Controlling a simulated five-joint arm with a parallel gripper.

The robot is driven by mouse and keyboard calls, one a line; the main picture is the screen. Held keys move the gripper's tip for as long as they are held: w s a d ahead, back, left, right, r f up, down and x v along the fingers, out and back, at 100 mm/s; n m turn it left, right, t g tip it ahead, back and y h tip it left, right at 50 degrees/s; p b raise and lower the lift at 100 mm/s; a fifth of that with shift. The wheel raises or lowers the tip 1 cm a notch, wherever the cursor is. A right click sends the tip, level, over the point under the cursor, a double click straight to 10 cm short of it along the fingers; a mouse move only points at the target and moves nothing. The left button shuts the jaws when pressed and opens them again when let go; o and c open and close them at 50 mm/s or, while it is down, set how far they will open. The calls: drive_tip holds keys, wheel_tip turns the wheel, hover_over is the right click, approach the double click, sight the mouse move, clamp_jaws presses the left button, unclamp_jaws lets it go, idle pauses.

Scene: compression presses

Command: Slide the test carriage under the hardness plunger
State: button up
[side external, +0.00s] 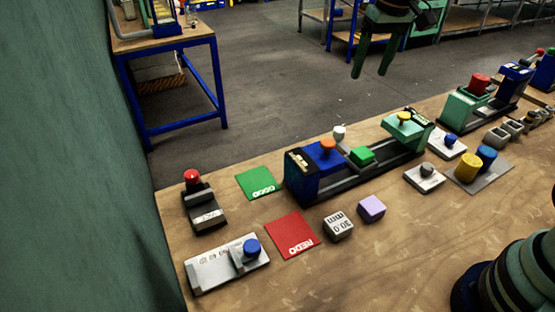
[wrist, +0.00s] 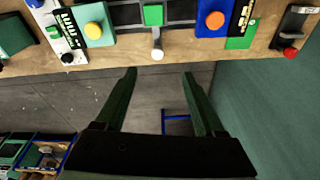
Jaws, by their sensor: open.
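A long dark rail (side external: 381,169) joins a blue station (side external: 318,158) with an orange knob (side external: 327,146) and a mint-green station (side external: 408,132) with a yellow knob (side external: 403,116). Between them, apart from both, a green block (side external: 361,156) sits on the rail, apparently on the carriage; a handle with a white ball (side external: 339,132) sticks out from its far side. Which knob is the hardness plunger, I cannot tell. My gripper (side external: 371,73) is open and empty, above and beyond the bench's far edge. In the wrist view the white ball (wrist: 157,55) lies just ahead of my open fingertips (wrist: 160,72).
A green GOOD mat (side external: 261,183), a red REDO mat (side external: 293,235), a marked grey block (side external: 338,226) and a lilac block (side external: 371,209) lie around the rail's left half. A red-knobbed device (side external: 204,208) stands left. Another press (side external: 464,108) and weights (side external: 467,166) stand right.

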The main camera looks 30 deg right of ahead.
drive_tip(key=m+g, duration=0.1)
drive_tip(key=g, duration=0.1)
approach(340, 129)
wheel_tip(340, 129, down, 9)
drive_tip(key=shift+f, duration=0.2)
idle(0.3)
clamp_jaws()
idle(1.3)
